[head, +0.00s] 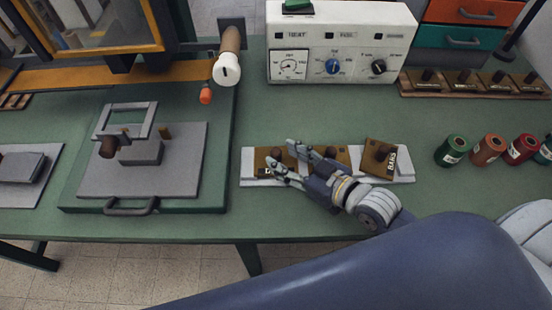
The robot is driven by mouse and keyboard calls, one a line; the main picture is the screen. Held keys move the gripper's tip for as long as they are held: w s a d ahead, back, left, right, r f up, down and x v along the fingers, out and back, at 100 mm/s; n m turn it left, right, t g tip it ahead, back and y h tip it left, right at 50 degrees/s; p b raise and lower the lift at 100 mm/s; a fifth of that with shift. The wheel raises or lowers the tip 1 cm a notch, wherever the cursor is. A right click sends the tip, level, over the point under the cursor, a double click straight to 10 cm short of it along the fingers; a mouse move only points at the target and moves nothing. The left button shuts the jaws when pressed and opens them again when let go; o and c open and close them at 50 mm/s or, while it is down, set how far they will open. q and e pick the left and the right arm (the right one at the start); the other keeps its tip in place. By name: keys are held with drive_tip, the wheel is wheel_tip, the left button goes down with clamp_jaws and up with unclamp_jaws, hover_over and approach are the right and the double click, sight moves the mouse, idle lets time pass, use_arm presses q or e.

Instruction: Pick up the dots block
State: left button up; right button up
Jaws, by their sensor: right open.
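Three brown blocks with dark knobs sit in a row on a pale tray (405,180) at the table's front. They are the left block (263,156), the middle block (341,154) and the right block (377,165). Small labels show on the left and right blocks, but I cannot read which is the dots block. My right gripper (280,155) is open over the left block, its fingertips on either side of that block's knob in the picture. I cannot tell whether they touch it. The gripper and wrist partly hide the left and middle blocks. My left gripper is out of view.
A white control box (341,44) with dials stands behind the tray. A wooden rack (472,90) of knobbed pieces is at the back right. Several coloured spools (488,149) stand right of the tray. A grey press plate (184,165) with a handle lies left.

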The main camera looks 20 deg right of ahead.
sight(278, 153)
drive_tip(key=x, duration=0.4)
drive_tip(key=shift+w+r, duration=0.1)
drive_tip(key=shift+d, duration=0.1)
clamp_jaws()
